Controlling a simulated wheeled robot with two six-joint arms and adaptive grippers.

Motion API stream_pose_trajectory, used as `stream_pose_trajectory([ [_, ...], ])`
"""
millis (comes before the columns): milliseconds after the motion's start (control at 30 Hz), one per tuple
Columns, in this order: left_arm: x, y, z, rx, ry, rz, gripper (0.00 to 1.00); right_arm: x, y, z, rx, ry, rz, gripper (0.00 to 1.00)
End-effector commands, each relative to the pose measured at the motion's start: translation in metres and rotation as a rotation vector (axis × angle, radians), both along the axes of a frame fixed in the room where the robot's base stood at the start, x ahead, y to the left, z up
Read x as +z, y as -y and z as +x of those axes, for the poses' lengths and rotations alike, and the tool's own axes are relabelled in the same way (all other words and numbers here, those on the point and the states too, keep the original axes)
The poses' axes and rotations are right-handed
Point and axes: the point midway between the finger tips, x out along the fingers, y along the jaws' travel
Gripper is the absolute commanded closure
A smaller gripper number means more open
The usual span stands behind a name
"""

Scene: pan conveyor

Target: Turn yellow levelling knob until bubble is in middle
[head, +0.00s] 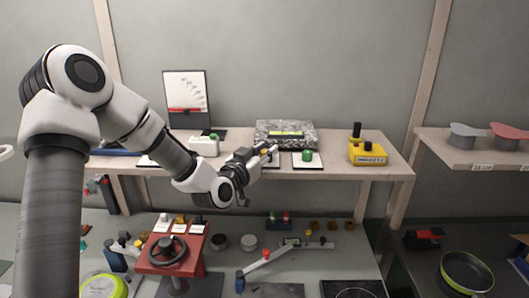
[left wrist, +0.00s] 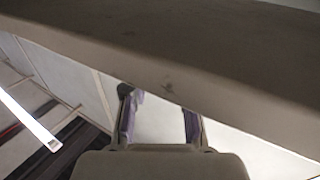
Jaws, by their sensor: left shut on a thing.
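A speckled granite block (head: 286,144) stands on the upper shelf, with a level with a yellow-green vial (head: 286,133) on top. The bubble is too small to make out. The yellow knob (head: 264,152) is small and mostly covered by my left gripper (head: 263,156), whose fingers are shut on it at the block's front left. In the left wrist view, my fingers (left wrist: 160,122) stand apart with their tips hidden behind a broad beige edge; the knob does not show there. A green knob (head: 307,155) sits on a white plate (head: 315,164) to the right. My right gripper is not in view.
A yellow device (head: 367,152) stands right on the same wooden shelf (head: 345,171). A white box (head: 205,146) stands left, before a dark upright panel (head: 187,98). A red stand with a handwheel (head: 168,251) and several small parts crowd the lower bench.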

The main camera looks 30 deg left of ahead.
Motion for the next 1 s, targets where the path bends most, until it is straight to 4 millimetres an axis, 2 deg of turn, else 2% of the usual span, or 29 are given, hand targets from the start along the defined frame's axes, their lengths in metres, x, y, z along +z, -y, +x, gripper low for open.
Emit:
stream_pose_trajectory([
  [100, -0.004, 0.002, 0.001, 0.075, 0.001, 0.005, 1.0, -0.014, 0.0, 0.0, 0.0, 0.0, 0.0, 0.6],
  [233, -0.003, 0.001, 0.001, 0.179, 0.0, 0.006, 1.0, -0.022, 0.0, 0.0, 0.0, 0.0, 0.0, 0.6],
  [400, -0.001, 0.0, 0.0, 0.251, 0.0, 0.003, 1.0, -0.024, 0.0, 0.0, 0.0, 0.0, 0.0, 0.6],
  [667, -0.001, 0.0, 0.0, 0.254, 0.001, 0.001, 1.0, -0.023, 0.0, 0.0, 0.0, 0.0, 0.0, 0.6],
  [700, -0.001, 0.0, 0.0, 0.254, 0.0, 0.001, 0.59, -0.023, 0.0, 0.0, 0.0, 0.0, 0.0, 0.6],
  [733, -0.001, 0.0, 0.0, 0.254, 0.0, 0.001, 0.48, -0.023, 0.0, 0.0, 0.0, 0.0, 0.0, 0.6],
  [1000, -0.001, 0.0, 0.0, 0.253, 0.001, 0.001, 0.47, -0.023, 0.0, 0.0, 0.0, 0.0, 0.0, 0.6],
])
